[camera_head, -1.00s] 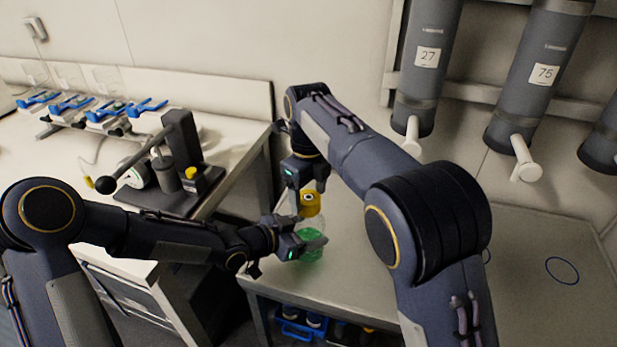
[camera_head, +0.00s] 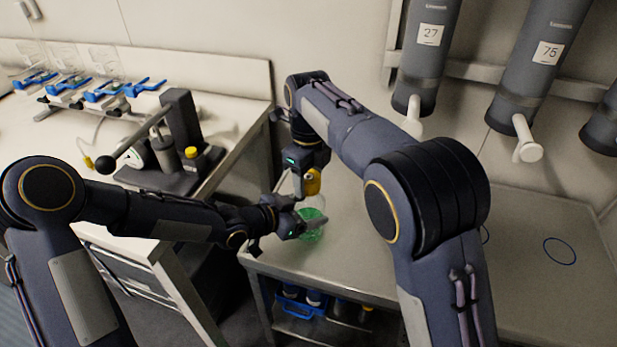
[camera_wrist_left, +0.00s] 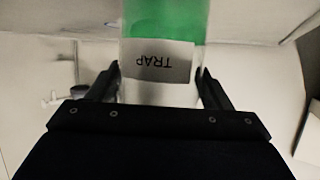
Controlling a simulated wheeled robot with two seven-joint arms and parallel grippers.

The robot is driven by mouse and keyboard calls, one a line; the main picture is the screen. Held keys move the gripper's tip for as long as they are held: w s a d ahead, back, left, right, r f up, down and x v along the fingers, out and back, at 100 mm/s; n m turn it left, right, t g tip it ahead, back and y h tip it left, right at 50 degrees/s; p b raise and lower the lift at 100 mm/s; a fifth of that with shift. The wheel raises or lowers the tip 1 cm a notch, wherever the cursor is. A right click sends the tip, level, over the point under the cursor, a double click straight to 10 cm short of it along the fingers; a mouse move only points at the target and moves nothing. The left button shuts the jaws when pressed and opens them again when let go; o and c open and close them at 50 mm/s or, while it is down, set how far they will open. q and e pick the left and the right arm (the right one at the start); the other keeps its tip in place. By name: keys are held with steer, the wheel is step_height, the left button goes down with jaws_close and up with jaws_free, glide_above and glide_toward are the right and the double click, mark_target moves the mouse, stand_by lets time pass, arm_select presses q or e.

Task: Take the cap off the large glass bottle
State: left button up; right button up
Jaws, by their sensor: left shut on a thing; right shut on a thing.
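The large glass bottle (camera_head: 314,214) holds green liquid and stands over the near left part of the right table. My left gripper (camera_head: 303,224) is shut around its body. In the left wrist view the bottle (camera_wrist_left: 160,22) sits between the two fingers of my left gripper (camera_wrist_left: 158,85), and its "TRAP" label appears upside down. The yellow cap (camera_head: 313,182) is at the bottle's top, looking slightly tilted. My right gripper (camera_head: 306,180) reaches down from above and is shut on the cap. I cannot tell whether the cap is clear of the neck.
Grey cylinders (camera_head: 527,65) hang on the right wall. The right table (camera_head: 520,275) is largely clear.

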steer(key=n, duration=0.7)
steer(key=shift+n, duration=0.3)
steer(key=n, duration=1)
steer(key=shift+n, duration=0.4)
steer(key=n, duration=0.2)
steer(key=shift+r+n, duration=0.1)
steer(key=shift+n, duration=0.2)
steer(key=n, duration=0.5)
steer(key=shift+n, duration=0.3)
steer(key=n, duration=1)
steer(key=shift+n, duration=0.3)
steer(key=n, duration=1.5)
steer(key=shift+r+n, duration=0.1)
steer(key=shift+n, duration=0.2)
steer(key=shift+r, duration=0.1)
